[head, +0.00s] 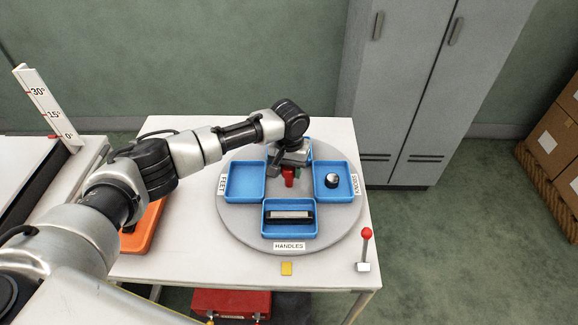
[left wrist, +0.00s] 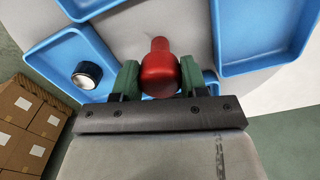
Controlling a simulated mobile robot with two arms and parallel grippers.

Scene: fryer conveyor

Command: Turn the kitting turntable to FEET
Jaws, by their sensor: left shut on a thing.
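The grey round kitting turntable (head: 232,222) lies on a white table and carries blue trays. The FEET label (head: 223,183) is at its left, by a tray (head: 245,198) that looks empty. The HANDLES label (head: 289,246) is at the front, facing a yellow mark (head: 286,268) on the table. The KNOBS label (head: 356,184) is at the right. A back tray is mostly hidden by my arm. My left gripper (head: 288,168) is over the turntable's middle, shut on the red knob (left wrist: 159,70), which sits between its green fingertips.
A black handle (head: 289,214) lies in the front tray, and a round black knob (head: 332,180) in the right one. A red-tipped lever (head: 365,245) stands at the table's front right. An orange tray (head: 150,222) is under my arm. Grey cabinets (head: 400,90) stand behind.

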